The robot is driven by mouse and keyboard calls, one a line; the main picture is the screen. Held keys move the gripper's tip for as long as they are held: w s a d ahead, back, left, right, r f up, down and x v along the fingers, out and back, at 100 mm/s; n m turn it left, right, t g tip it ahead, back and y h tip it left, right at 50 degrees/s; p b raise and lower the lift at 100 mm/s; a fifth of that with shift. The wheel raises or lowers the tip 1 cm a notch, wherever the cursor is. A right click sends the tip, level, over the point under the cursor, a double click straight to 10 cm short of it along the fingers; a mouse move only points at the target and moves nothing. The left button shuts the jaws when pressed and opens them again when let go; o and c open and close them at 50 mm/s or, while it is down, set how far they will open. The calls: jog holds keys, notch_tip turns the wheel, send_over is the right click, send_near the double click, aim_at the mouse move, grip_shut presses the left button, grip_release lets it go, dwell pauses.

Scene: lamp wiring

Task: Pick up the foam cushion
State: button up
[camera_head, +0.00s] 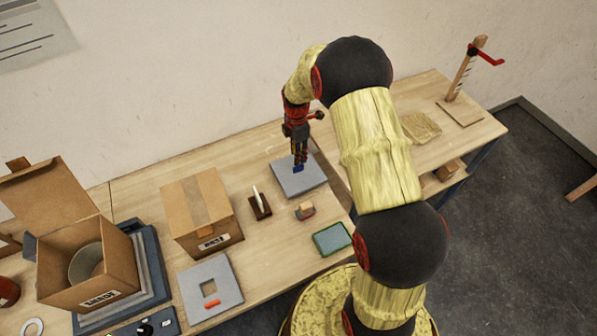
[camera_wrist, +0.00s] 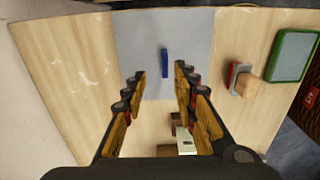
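I cannot tell for sure which thing is the foam cushion. A flat grey square with a square hole (camera_head: 210,287) lies at the front of the table, and a yellowish textured pad (camera_head: 420,127) lies on the right-hand table. My gripper (camera_head: 300,158) points down over a plain grey pad (camera_head: 284,182). In the wrist view my gripper (camera_wrist: 160,74) is open with nothing between its fingers. A small blue piece (camera_wrist: 164,62) rests on the grey pad (camera_wrist: 190,30) beyond the fingertips; it also shows in the head view (camera_head: 298,169).
A closed cardboard box (camera_head: 195,190) and an open box (camera_head: 107,280) stand left. A dark holder with a white upright piece (camera_head: 260,205), a small red-grey block (camera_head: 306,211) and a green-rimmed tray (camera_head: 333,239) lie nearby. A wooden post with a red lever (camera_head: 465,72) stands far right.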

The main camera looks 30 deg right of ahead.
aim_at(298, 172)
notch_tip(298, 172, down, 2)
jog(key=shift+s+f, duration=0.1)
jog(key=shift+f, duration=0.1)
jog(key=f, duration=0.4)
jog(key=shift+s, duration=0.35)
jog(key=shift+f, duration=0.4)
jog(key=shift+c, duration=0.2)
grip_shut()
